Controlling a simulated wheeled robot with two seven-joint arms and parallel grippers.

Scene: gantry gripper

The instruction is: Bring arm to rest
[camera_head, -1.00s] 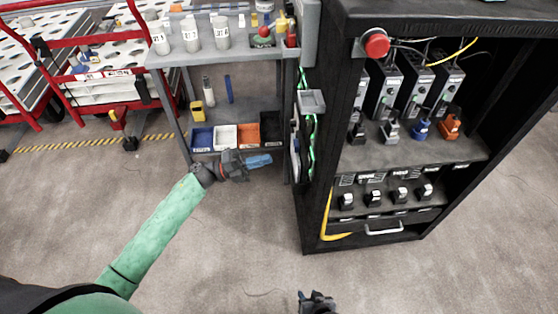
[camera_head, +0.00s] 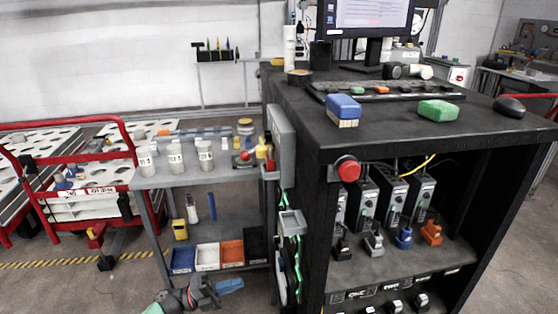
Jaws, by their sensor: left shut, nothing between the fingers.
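My left gripper (camera_head: 217,287) shows at the bottom of the head view, in front of the lower shelf of the grey cart. Its blue fingers are shut with nothing between them and point right. Only a small green piece of my left arm (camera_head: 154,309) shows at the bottom edge. My right gripper is outside the view.
A grey cart (camera_head: 190,178) holds white bottles and coloured bins. Red-framed racks (camera_head: 70,160) stand at the left. Bare floor (camera_head: 515,240) shows at the right.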

